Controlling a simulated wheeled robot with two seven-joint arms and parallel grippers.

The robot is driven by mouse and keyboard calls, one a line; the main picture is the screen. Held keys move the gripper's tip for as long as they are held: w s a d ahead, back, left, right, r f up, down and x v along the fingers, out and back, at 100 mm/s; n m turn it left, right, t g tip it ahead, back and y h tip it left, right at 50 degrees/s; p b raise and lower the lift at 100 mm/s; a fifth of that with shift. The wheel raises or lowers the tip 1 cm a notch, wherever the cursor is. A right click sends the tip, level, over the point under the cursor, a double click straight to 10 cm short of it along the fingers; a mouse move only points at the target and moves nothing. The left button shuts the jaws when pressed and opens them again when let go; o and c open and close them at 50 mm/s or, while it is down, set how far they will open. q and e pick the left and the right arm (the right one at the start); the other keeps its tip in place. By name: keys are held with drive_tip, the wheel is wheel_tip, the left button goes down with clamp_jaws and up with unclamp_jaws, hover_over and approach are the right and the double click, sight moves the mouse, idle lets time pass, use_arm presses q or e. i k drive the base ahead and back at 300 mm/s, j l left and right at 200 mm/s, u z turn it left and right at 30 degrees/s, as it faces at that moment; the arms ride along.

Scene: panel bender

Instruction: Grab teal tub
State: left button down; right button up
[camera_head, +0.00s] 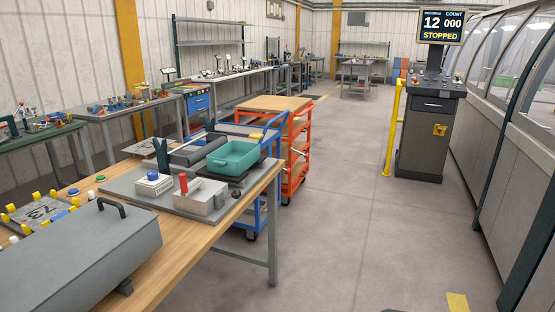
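The teal tub (232,160) is an open, rectangular container near the far right corner of the nearest wooden table (148,264). It sits upright on a dark base (243,179) above a grey plate (138,191). Its inside looks empty from here. Neither of my grippers shows in this view.
On the grey plate stand a box with a red-handled lever (199,198) and a white box with a blue button (154,183). A grey case (80,258) fills the table's near side. An orange cart (293,150) stands behind the table.

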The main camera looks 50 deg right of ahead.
sight(234, 158)
drive_tip(key=z, duration=1.45)
drive_tip(key=u, duration=0.3)
drive_tip(key=i+l+u, duration=0.35)
drive_tip(key=u, duration=0.2)
drive_tip(key=i+l+u, duration=0.1)
drive_tip(key=l, duration=0.25)
drive_tip(key=i+l+u, duration=0.1)
drive_tip(key=l, duration=0.25)
drive_tip(key=i+l+u, duration=0.1)
drive_tip(key=l, duration=0.25)
drive_tip(key=i+l+u, duration=0.1)
drive_tip(key=l, duration=0.3)
drive_tip(key=i+l, duration=0.15)
drive_tip(key=l, duration=0.25)
drive_tip(key=i+l, duration=0.1)
drive_tip(key=l, duration=0.25)
drive_tip(key=i+l, duration=0.15)
drive_tip(key=l, duration=0.25)
drive_tip(key=i+l, duration=0.15)
drive_tip(key=l, duration=0.25)
drive_tip(key=i+l+u, duration=0.1)
drive_tip(key=l, duration=0.3)
drive_tip(key=i+l, duration=0.15)
drive_tip(key=l, duration=0.2)
drive_tip(key=i+l, duration=0.15)
drive_tip(key=l, duration=0.25)
